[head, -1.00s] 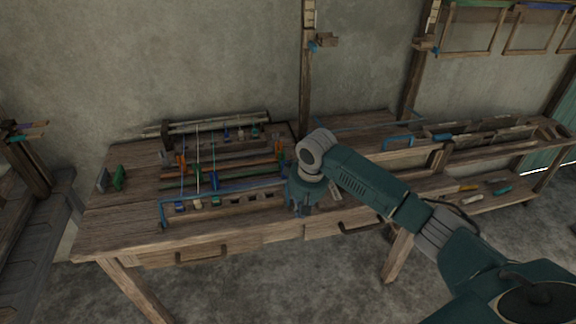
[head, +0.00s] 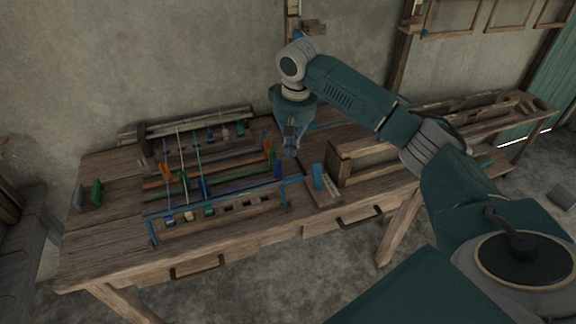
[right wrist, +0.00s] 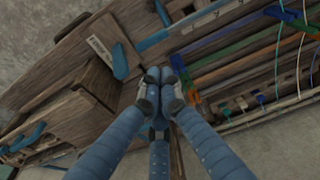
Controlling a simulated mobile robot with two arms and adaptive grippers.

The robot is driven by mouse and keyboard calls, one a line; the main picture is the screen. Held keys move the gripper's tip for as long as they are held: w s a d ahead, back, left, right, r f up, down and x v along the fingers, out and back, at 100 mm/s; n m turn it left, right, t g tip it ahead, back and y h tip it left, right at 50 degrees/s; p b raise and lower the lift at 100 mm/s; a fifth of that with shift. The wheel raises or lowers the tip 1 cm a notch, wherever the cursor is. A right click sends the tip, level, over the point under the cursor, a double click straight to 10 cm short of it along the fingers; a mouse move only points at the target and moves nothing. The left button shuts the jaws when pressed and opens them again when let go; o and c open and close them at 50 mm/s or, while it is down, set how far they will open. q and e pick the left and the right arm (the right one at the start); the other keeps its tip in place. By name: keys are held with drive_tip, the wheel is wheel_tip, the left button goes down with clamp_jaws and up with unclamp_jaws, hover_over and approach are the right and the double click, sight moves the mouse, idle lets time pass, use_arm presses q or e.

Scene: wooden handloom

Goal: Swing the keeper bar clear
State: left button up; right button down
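A long blue bar (head: 215,198), which I take to be the keeper bar, lies across the front of the wooden loom frame, over a slotted wooden rail (head: 225,209). Its ends bend down near the rail's two ends. My right gripper (head: 291,146) points down above the table, behind and above the bar's right end, apart from it in the picture. In the right wrist view its fingertips (right wrist: 154,76) are together, with nothing visible between them. My left gripper is not in view.
A wooden box (head: 365,162) is farther right. Coloured rods and upright threads fill the loom behind the bar. Green blocks (head: 96,192) stand left; the left tabletop is mostly clear.

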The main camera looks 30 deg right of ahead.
drive_tip(key=f, duration=0.3)
drive_tip(key=w+f+p, duration=0.1)
drive_tip(key=f, duration=0.6)
drive_tip(key=shift+w+d+f, duration=0.1)
drive_tip(key=shift+w, duration=0.3)
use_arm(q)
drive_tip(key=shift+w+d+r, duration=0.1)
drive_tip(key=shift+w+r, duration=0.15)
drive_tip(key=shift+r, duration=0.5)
